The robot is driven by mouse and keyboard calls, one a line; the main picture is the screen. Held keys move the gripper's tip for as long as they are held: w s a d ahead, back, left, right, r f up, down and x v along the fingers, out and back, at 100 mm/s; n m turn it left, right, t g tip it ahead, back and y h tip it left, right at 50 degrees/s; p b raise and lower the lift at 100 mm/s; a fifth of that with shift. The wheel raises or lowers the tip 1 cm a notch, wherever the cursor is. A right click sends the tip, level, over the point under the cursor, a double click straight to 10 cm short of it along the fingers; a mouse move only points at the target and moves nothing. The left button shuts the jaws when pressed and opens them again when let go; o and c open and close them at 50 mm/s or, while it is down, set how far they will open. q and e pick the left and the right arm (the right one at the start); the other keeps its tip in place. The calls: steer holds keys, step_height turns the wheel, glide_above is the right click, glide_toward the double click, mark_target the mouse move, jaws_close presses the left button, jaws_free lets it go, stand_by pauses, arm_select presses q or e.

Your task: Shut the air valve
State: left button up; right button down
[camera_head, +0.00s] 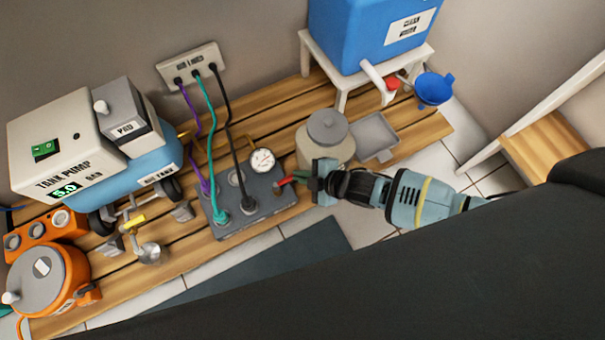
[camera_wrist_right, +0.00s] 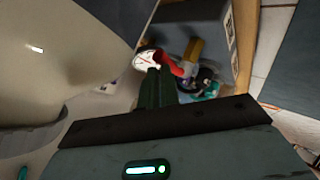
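A red lever (camera_head: 283,184) sits at the right end of a grey control box (camera_head: 249,207), beside a round white gauge (camera_head: 262,160). My right gripper (camera_head: 299,178) comes in from the right with its fingertips at the lever. In the right wrist view the narrow dark green fingers (camera_wrist_right: 157,85) look shut together. The red lever (camera_wrist_right: 183,68) shows just beyond the tips, beside the gauge (camera_wrist_right: 147,60). I cannot tell whether they touch it. My left gripper is not in view.
A beige lidded jar (camera_head: 325,143) stands close behind my right gripper, with a grey tray (camera_head: 375,136) beside it. Purple, teal and black cables (camera_head: 234,140) run from the wall panel to the control box. An orange unit (camera_head: 48,278) stands at the far left.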

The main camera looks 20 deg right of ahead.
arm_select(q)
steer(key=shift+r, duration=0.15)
arm_select(e)
steer(key=shift+w+a+r, duration=0.15)
arm_select(q)
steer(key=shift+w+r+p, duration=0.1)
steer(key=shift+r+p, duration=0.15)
steer(key=shift+p, duration=0.15)
arm_select(e)
steer(key=shift+s+a, duration=0.4)
steer(key=shift+s, duration=0.2)
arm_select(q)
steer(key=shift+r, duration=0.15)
arm_select(e)
steer(key=shift+s, duration=0.1)
